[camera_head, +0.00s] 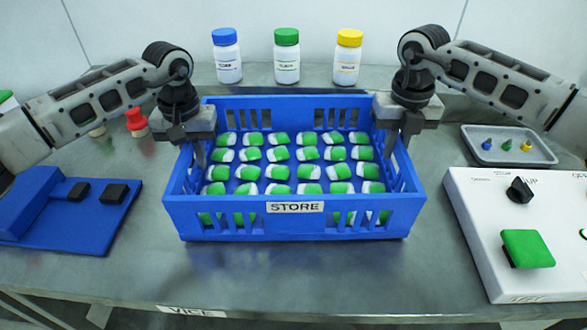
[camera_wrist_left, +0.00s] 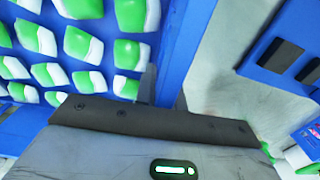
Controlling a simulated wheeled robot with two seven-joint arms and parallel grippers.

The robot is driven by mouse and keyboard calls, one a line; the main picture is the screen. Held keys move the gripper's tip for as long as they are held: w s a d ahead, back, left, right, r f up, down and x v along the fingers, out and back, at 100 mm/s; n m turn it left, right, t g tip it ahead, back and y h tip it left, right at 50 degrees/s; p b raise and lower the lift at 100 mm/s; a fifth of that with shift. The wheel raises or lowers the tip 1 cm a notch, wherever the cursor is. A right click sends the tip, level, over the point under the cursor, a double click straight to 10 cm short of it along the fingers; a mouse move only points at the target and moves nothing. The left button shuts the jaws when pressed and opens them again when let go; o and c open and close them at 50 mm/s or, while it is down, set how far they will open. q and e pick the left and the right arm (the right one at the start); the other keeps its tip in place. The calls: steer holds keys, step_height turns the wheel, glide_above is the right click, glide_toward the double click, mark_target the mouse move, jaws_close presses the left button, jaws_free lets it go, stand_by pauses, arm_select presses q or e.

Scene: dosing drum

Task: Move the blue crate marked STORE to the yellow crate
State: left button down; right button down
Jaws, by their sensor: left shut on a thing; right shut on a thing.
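The blue crate (camera_head: 300,226) labelled STORE is in the middle of the head view, holding many green-and-white capsule-like pieces. My left gripper (camera_head: 197,155) is shut on its left wall, and my right gripper (camera_head: 392,148) is shut on its right wall. In the left wrist view the crate wall (camera_wrist_left: 190,45) passes between the fingers of my left gripper (camera_wrist_left: 162,85), with the green-and-white pieces beside it. The crate looks level; I cannot tell whether it touches the table. No yellow crate shows in either view.
Three bottles with blue (camera_head: 227,58), green (camera_head: 287,58) and yellow (camera_head: 348,58) caps stand behind the crate. A blue fixture (camera_head: 65,215) lies left. A white control box (camera_head: 520,235) and a grey tray (camera_head: 508,146) are right. The table (camera_head: 270,275) is clear in front.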

arm_select(q)
steer(key=shift+w+r, duration=0.15)
steer(key=shift+r, duration=0.2)
arm_select(e)
steer(key=shift+w+r, duration=0.15)
steer(key=shift+r, duration=0.15)
